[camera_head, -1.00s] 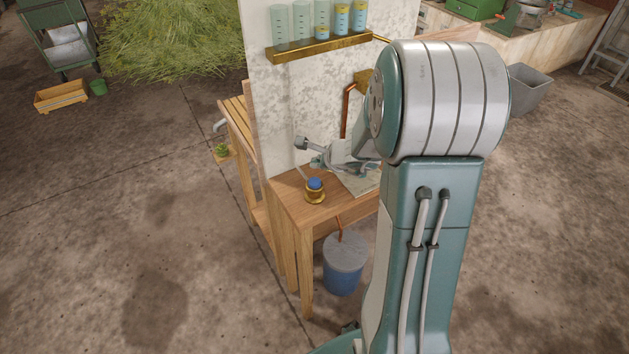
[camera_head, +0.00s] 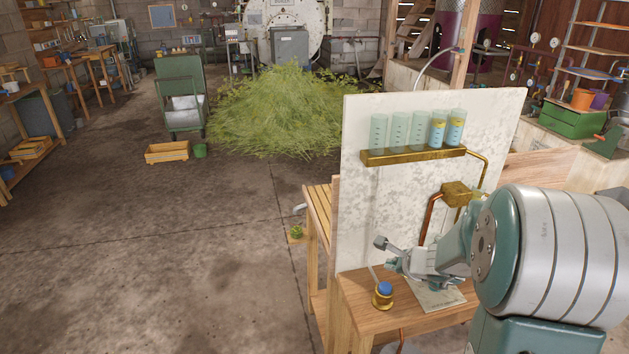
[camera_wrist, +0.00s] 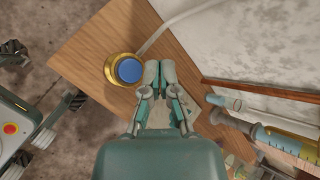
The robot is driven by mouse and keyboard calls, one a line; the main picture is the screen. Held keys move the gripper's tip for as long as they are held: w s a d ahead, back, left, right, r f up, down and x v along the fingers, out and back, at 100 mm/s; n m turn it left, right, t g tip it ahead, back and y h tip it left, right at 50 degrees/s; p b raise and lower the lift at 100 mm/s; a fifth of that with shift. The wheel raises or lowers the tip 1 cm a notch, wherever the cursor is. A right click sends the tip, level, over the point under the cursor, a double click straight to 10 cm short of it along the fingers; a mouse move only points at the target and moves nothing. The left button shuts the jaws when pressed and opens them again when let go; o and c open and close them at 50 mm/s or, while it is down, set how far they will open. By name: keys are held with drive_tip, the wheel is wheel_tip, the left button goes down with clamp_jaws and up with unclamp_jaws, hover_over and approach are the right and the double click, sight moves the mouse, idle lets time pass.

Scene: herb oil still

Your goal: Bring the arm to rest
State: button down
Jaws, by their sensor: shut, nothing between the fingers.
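My arm reaches from the lower right of the head view across the small wooden table (camera_head: 365,318). My gripper (camera_wrist: 159,73) is shut and empty, its two fingertips side by side over the tabletop in the wrist view. A brass fitting with a round blue top (camera_wrist: 129,69) stands on the table just left of the fingertips, apart from them in that picture. It also shows in the head view (camera_head: 384,290), at the table's left end. A pale sheet (camera_head: 440,297) lies on the table, partly hidden by my arm.
A white mottled panel (camera_head: 375,215) rises behind the table. It carries a brass shelf (camera_head: 412,157) with several glass tubes, some holding blue and yellow liquid, and copper piping (camera_head: 430,218). A slatted wooden bench (camera_head: 318,215) stands left. The floor (camera_head: 170,270) farther left is clear.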

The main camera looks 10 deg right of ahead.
drive_tip(key=s+a+r+n+g+y, duration=0.2)
drive_tip(key=s+a+r+n, duration=0.7)
drive_tip(key=a+r+n, duration=0.4)
drive_tip(key=s+a+r+n+h, duration=0.1)
drive_tip(key=s+n+h, duration=0.1)
drive_tip(key=s+n, duration=0.3)
drive_tip(key=s+r+n+g+h, duration=0.1)
drive_tip(key=s+n+h, duration=0.1)
drive_tip(key=s+n, duration=0.4)
drive_tip(key=shift+s+a+r, duration=0.25)
drive_tip(key=shift+s+a, duration=0.1)
drive_tip(key=shift+s, duration=2.2)
